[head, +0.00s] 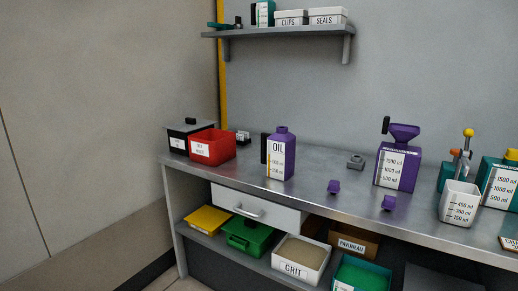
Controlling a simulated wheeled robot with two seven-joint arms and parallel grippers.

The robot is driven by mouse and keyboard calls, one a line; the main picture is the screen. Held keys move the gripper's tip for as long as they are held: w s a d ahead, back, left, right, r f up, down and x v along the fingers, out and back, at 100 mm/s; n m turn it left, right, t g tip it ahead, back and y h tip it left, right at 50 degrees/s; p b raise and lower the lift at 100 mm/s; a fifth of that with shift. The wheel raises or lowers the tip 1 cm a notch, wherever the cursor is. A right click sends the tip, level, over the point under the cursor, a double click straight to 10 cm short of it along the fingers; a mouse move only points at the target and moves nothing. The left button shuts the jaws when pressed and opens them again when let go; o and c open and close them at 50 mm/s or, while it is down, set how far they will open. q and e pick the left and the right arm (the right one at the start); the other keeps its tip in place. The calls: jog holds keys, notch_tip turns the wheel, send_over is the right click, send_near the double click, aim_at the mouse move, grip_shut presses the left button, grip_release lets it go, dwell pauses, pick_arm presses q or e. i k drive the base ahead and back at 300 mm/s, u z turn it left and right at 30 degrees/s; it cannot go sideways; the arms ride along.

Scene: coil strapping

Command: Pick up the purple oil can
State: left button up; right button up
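The purple oil can (281,154) stands upright on the metal workbench (330,167), left of the middle. It has a purple body, a short neck on top, and a white label reading OIL with volume marks. A black part, perhaps a handle, shows at its left side. Neither of my grippers is in the head view.
A red bin (212,147) and a dark box (188,132) stand left of the can. A wall shelf (280,31) hangs above.

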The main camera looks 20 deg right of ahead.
aim_at(280, 161)
jog(key=z, duration=0.4)
jog(key=i, duration=1.15)
jog(key=z, duration=0.8)
